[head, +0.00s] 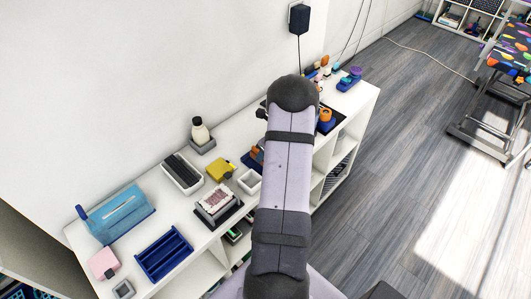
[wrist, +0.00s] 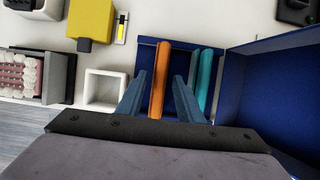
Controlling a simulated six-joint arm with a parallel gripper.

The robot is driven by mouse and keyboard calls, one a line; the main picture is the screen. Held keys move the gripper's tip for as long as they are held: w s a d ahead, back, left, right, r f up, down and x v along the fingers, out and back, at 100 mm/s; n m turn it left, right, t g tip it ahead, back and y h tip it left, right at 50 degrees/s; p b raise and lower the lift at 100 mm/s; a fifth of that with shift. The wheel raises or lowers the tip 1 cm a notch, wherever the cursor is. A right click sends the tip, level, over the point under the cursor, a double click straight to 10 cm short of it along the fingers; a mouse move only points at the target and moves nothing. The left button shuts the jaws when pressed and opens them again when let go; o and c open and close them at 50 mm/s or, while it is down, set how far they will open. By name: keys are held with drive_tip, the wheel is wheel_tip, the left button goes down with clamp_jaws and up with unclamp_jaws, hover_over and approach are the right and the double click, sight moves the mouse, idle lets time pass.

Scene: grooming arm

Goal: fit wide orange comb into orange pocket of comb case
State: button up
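In the wrist view my gripper (wrist: 160,75) reaches over a blue holder (wrist: 180,58). A long orange bar (wrist: 160,80), which looks like the wide orange comb, lies between its two fingers. Gaps show on both sides of the bar, so the fingers are apart and not closed on it. A teal bar (wrist: 206,72) lies to the right, just beyond the right finger. A larger dark blue open box or case (wrist: 270,90) fills the right side; I cannot make out an orange pocket in it. In the head view my arm hides the gripper and most of the blue holder (head: 257,153).
A small white square tray (wrist: 106,72) is left of the fingers, and a yellow block (wrist: 92,20) is behind it. A grey holder with a pink-and-white brush (wrist: 28,75) is at far left. Other holders, including a blue rack (head: 163,255), stand along the white shelf top.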

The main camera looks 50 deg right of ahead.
drive_tip(key=shift+r, duration=0.1)
drive_tip(key=shift+b+v, duration=0.6)
drive_tip(key=shift+v, duration=3)
